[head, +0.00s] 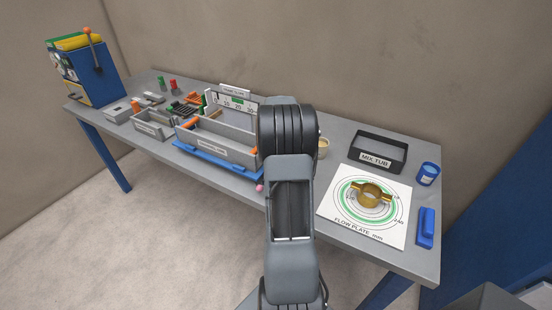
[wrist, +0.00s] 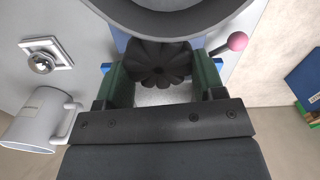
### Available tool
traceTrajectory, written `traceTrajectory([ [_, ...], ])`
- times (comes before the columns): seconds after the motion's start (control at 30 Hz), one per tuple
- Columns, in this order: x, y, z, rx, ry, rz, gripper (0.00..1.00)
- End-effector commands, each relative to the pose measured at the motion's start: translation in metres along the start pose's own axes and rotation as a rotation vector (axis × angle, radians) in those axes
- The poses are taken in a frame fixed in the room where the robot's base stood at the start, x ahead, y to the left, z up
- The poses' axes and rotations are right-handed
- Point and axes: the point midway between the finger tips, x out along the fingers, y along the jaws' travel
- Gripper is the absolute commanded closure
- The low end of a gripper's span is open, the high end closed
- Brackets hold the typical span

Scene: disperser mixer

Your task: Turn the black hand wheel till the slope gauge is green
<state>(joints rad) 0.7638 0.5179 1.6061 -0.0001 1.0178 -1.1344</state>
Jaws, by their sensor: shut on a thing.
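The black hand wheel (wrist: 158,62) has a lobed rim and sits at the top middle of the wrist view. My gripper (wrist: 163,72) has its two green-sided fingers on either side of the wheel and is shut on it. In the head view the wheel and gripper are hidden behind my arm. The slope gauge (head: 238,103) is a white numbered scale with a green band, standing behind the grey trough (head: 217,143) on its blue base. Its right end is close to my arm, and the pointer's reading is too small to tell.
A pink ball knob (wrist: 237,41) is right of the wheel. A white mug (wrist: 41,118) and a metal knob on a plate (wrist: 43,62) are at left. The flow plate (head: 335,205) with a brass ring (head: 370,194) and the black mix tub (head: 378,152) lie right of my arm.

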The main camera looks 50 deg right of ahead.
Motion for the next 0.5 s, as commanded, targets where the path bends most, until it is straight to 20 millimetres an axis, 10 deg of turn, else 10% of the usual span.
traceTrajectory([
  [0.5,-0.0001,0.0035,0.0008,0.465,0.000,0.000,0.61],
])
